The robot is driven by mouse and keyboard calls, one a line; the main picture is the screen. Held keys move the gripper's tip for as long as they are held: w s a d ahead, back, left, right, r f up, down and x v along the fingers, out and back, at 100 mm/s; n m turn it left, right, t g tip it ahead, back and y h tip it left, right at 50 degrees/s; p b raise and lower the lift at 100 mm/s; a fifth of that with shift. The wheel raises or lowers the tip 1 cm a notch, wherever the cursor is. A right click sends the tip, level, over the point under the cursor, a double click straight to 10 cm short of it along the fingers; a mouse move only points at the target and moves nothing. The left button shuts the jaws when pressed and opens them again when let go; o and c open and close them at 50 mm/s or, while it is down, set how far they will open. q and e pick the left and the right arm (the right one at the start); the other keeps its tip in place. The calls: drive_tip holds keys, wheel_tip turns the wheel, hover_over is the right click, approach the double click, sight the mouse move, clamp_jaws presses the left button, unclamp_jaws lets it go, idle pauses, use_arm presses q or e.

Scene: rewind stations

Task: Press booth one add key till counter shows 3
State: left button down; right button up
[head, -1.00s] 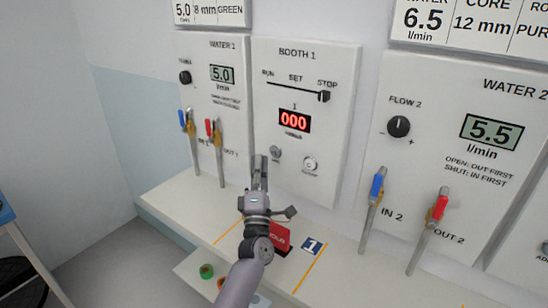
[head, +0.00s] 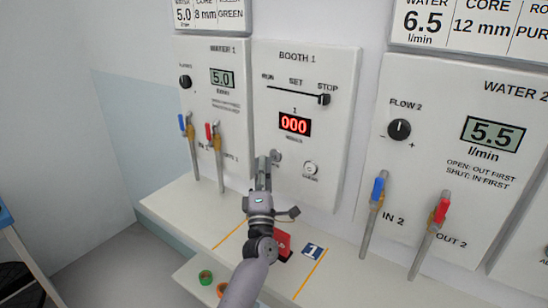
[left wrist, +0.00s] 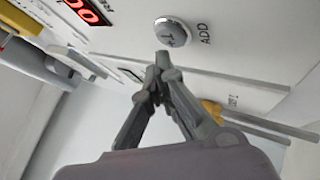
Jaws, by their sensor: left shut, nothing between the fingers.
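The booth 1 panel (head: 340,120) hangs on the wall with a red counter (head: 294,124) that reads 000. Below the counter is a round silver add key (head: 277,155); in the left wrist view this key (left wrist: 172,32) shows a "+1" mark and the word ADD beside it. My left gripper (head: 263,160) is shut and empty, its fingertips just left of and slightly below the key in the head view. In the left wrist view its fingertips (left wrist: 163,60) lie just below the key; I cannot tell whether they touch the panel. My right gripper is not in view.
A second round key (head: 310,168) sits right of the add key. A slider (head: 323,99) stands at STOP above. Valves with blue handles (head: 186,124) and red handles (head: 213,130) stick out at the left. A ledge (head: 190,205) runs below the panels.

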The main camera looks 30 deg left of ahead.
use_arm(q)
drive_tip(key=shift+w, duration=0.15)
idle(0.6)
drive_tip(key=shift+w, duration=0.3)
drive_tip(key=shift+w+b, duration=0.4)
drive_tip(key=shift+b, duration=0.15)
idle(0.4)
drive_tip(key=shift+s, duration=0.2)
drive_tip(key=shift+s+p, duration=0.35)
drive_tip(key=shift+s, duration=0.3)
drive_tip(key=shift+s+a+p, duration=0.2)
drive_tip(key=shift+s+p, duration=0.75)
drive_tip(key=shift+s, duration=1.55)
